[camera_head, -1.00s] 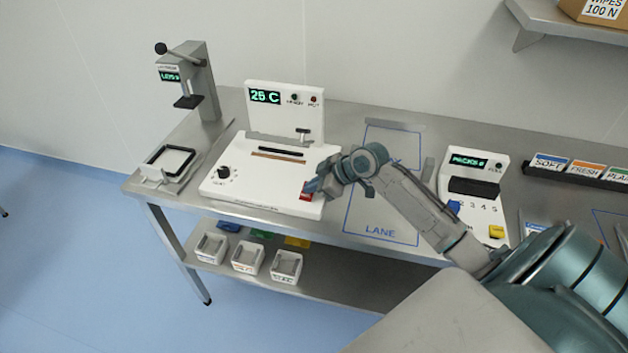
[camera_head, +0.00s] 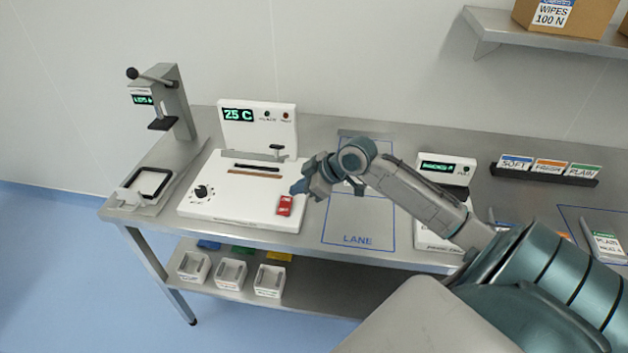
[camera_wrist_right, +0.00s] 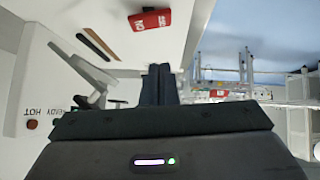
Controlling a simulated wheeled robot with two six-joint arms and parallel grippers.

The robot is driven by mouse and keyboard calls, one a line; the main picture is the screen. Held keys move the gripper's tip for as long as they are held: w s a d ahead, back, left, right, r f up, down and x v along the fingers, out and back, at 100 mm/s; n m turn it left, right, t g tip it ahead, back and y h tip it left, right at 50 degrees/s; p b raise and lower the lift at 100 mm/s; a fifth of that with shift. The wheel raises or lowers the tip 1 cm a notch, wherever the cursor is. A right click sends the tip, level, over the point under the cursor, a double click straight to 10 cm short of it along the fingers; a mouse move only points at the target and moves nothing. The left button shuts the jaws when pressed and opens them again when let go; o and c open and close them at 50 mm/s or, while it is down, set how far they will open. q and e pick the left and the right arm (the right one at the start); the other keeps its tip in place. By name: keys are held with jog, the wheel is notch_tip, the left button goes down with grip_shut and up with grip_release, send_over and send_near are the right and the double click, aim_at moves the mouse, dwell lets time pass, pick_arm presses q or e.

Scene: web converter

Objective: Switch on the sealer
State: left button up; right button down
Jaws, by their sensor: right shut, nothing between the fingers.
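My left gripper is not in view.
A black dial (camera_head: 202,192) is at the sealer's left. A grey press (camera_head: 163,105) and a framed tray (camera_head: 148,186) stand further left. A LANE marking (camera_head: 357,240) lies on the table to the right, and a counter unit (camera_head: 446,170) stands beyond, partly behind my arm.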

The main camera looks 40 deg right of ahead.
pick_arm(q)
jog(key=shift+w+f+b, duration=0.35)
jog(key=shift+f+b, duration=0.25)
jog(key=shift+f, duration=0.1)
pick_arm(e)
jog(key=v, duration=0.5)
jog(key=shift+s+r, duration=0.2)
jog(key=shift+s+a+r, duration=0.1)
